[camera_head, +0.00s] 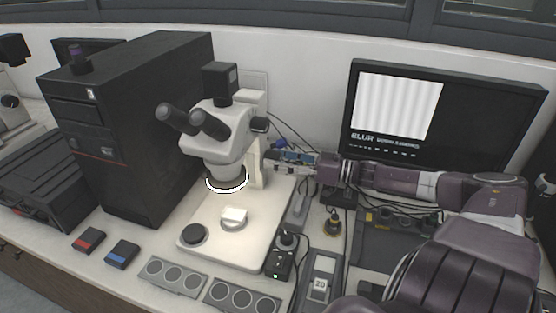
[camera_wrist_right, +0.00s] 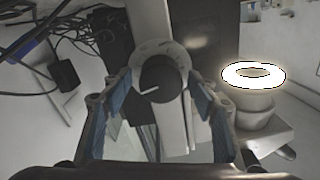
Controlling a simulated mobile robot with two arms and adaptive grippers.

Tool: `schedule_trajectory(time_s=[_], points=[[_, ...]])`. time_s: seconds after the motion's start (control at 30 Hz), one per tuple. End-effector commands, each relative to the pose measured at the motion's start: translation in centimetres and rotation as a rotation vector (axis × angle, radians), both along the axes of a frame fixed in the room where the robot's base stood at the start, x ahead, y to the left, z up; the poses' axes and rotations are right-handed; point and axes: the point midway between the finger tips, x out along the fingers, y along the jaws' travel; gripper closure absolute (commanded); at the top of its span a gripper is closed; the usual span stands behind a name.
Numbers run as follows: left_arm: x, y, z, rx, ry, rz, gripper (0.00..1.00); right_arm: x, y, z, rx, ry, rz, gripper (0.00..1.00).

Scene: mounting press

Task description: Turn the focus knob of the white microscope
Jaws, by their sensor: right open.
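The white microscope (camera_head: 222,130) stands upright on its pale base plate (camera_head: 250,240), left of my right gripper. Its lit white ring shows in the head view and in the right wrist view (camera_wrist_right: 253,75). A round black knob with a pale dial behind it (camera_wrist_right: 160,78) shows between the fingers in the wrist view. My right gripper (camera_head: 284,161) reaches in from the right at the column's side. It is open, with a blue-padded finger on either side of the knob; contact cannot be told. The left gripper is out of view.
A monitor (camera_head: 398,105) at the back right shows a striped picture and the word BLUR. A black computer tower (camera_head: 135,125) stands left of the microscope. Small devices and cables crowd the table below my right arm. Red and blue boxes (camera_head: 89,240) lie at the front left.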

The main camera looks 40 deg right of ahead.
Motion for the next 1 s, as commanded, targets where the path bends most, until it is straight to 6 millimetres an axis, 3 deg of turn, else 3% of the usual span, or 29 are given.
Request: schedule_trajectory(time_s=[0.13,0.5,1.0], points=[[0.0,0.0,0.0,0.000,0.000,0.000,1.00,0.0,0.0,0.0,0.000,0.000,0.000,0.48],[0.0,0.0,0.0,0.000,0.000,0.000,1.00,0.0,0.0,0.0,0.000,0.000,0.000,0.88],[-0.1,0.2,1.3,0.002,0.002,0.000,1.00,-0.1,0.0,0.2,-0.129,-0.067,-0.001,0.88]])
